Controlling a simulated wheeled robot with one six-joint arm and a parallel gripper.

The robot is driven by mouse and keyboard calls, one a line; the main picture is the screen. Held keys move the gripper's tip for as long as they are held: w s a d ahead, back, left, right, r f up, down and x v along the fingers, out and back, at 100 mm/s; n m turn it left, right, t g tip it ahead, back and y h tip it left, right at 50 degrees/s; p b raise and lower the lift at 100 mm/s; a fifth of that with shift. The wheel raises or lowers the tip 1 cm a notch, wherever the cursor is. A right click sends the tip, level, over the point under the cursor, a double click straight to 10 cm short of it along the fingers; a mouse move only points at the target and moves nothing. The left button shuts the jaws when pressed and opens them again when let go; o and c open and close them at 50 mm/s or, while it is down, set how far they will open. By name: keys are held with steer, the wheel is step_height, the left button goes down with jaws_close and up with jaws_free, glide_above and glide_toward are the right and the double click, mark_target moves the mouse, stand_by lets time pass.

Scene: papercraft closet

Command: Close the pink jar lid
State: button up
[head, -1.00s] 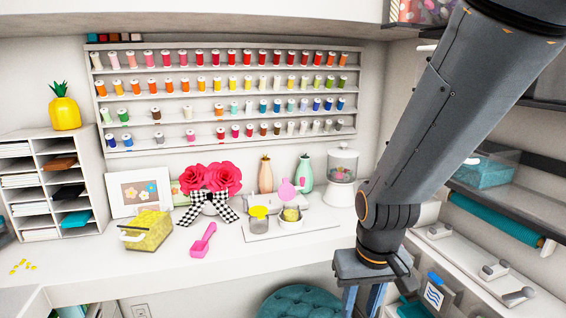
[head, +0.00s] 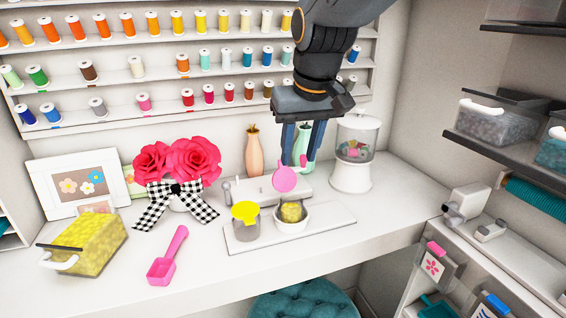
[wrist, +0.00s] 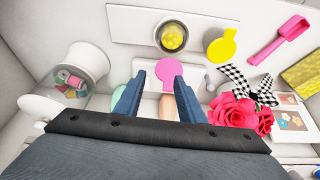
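The pink lid (head: 285,179) is a round disc with a small tab. It stands raised behind an open white jar (head: 293,222) with yellow contents, and the jar's mouth is uncovered. In the wrist view the lid (wrist: 170,66) shows just beyond my fingertips, with the jar (wrist: 172,37) past it. My gripper (head: 303,150) is open, fingers pointing down, above and behind the lid in the head view. In the wrist view my gripper (wrist: 160,80) has a clear gap between its fingers and holds nothing. I cannot tell whether a finger touches the tab.
A jar with a yellow lid (head: 245,212) stands left of the open jar on a tray (head: 335,217). Vases (head: 254,152) and a clear-topped canister (head: 352,165) stand behind. Red flowers (head: 178,162), a pink scoop (head: 167,256) and a yellow box (head: 88,243) lie left. The counter front is clear.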

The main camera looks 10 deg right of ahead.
mark_target(283, 168)
step_height(283, 168, up, 4)
steer(key=w+a, duration=0.1)
steer(key=a, duration=0.1)
steer(key=shift+n, duration=0.3)
steer(key=shift+w+a+p+x, duration=0.1)
steer(key=shift+w+p+x, duration=0.1)
steer(key=shift+x, duration=1.65)
steer(key=shift+w+a+p+x, duration=0.1)
steer(key=shift+p+x, duration=0.05)
steer(key=shift+x, duration=1.75)
steer(key=shift+r, duration=0.1)
jaws_close()
